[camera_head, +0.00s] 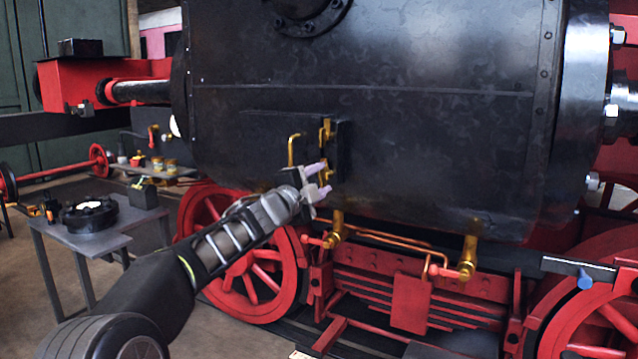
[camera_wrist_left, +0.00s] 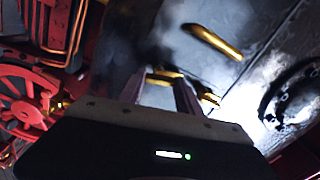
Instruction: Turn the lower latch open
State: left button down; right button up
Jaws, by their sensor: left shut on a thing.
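The dark hatch door (camera_head: 285,140) sits on the black boiler side, with a brass handle (camera_head: 292,150) on its left part. The upper brass latch (camera_head: 327,130) is at the door's right edge. My left gripper (camera_head: 322,180) is at the lower brass latch (camera_head: 324,172), just below the upper one, and covers part of it. In the left wrist view the fingers (camera_wrist_left: 160,90) are shut on brass of the lower latch (camera_wrist_left: 165,74). The brass handle (camera_wrist_left: 215,42) also shows there. My right gripper is in neither view.
Brass pipes and valves (camera_head: 468,258) stick out below the boiler, close under the gripper. Red wheels (camera_head: 262,285) and a red frame stand beneath. A grey table (camera_head: 90,240) with a black flanged part is at the left.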

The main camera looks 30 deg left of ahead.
pick_arm(q)
jog(key=shift+m, duration=1.4)
jog(key=c, duration=0.8)
grip_release()
jog(key=shift+c, duration=0.2)
jog(key=shift+s, duration=0.1)
jog(key=shift+s+f+b, duration=0.1)
jog(key=shift+s+b, duration=0.15)
jog(key=shift+b, duration=0.1)
jog(key=s+b, duration=0.1)
jog(key=s, duration=0.6)
jog(key=shift+f+b, duration=0.2)
jog(key=shift+b, duration=0.1)
